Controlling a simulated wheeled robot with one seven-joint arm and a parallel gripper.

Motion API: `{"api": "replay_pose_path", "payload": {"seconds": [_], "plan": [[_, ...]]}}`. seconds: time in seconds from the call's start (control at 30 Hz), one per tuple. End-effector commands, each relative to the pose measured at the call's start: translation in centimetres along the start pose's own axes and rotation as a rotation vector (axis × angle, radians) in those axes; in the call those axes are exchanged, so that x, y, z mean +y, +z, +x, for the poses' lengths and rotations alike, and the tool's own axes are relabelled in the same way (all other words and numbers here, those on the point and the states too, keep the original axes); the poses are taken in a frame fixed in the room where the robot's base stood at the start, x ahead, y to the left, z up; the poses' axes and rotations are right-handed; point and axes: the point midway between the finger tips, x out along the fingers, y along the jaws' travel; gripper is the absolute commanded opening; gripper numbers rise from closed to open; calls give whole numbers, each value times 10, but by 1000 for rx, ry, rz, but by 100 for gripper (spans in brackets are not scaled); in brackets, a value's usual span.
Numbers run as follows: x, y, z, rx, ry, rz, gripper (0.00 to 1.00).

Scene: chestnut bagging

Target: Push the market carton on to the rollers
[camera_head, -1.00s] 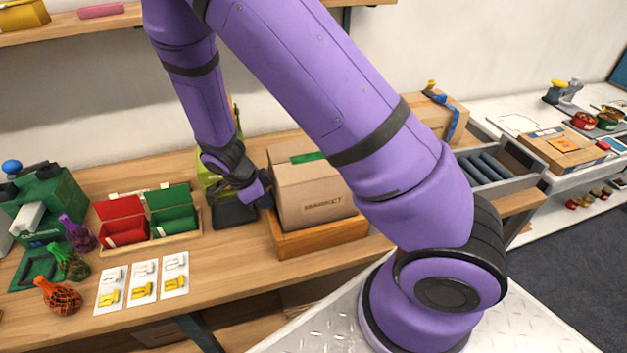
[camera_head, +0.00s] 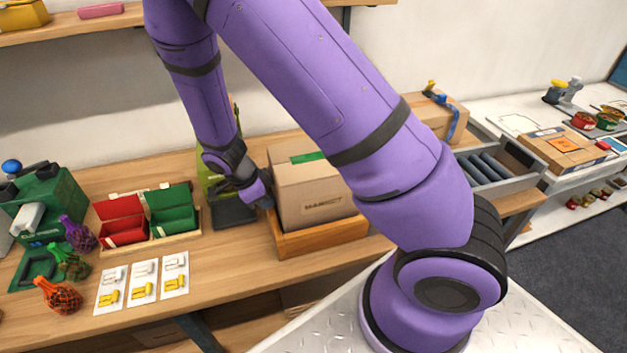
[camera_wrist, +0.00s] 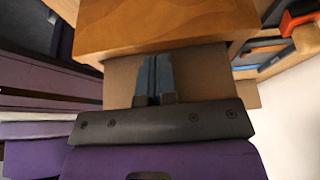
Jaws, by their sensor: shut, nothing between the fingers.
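The market carton (camera_head: 308,197) is a brown cardboard box with green tape on top and a printed word on its front. It sits upright on a wooden stand (camera_head: 322,239) on the bench. My gripper (camera_head: 268,203) is at the carton's left side, with its tips close to or against the lower left edge. In the wrist view my gripper (camera_wrist: 154,75) is shut and empty, its fingers in front of the brown carton face (camera_wrist: 200,75). Whether they touch it I cannot tell. The grey rollers (camera_head: 487,166) lie in a metal frame to the right, partly behind my arm.
Another cardboard box with blue tape (camera_head: 440,117) stands behind the rollers. A flat carton (camera_head: 562,148) lies on the white table at right. A red and green open box (camera_head: 145,217), netted bags (camera_head: 70,262) and cards (camera_head: 143,281) occupy the bench at left.

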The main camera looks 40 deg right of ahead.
Motion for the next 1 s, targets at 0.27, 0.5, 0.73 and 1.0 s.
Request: {"api": "replay_pose_path", "payload": {"seconds": [0.27,0.5,0.73,1.0], "plan": [[0,-14,6,1,1,0,0],[0,-25,10,1,1,2,0],[0,-36,15,1,2,1,0],[0,-49,20,0,0,1,0]]}}
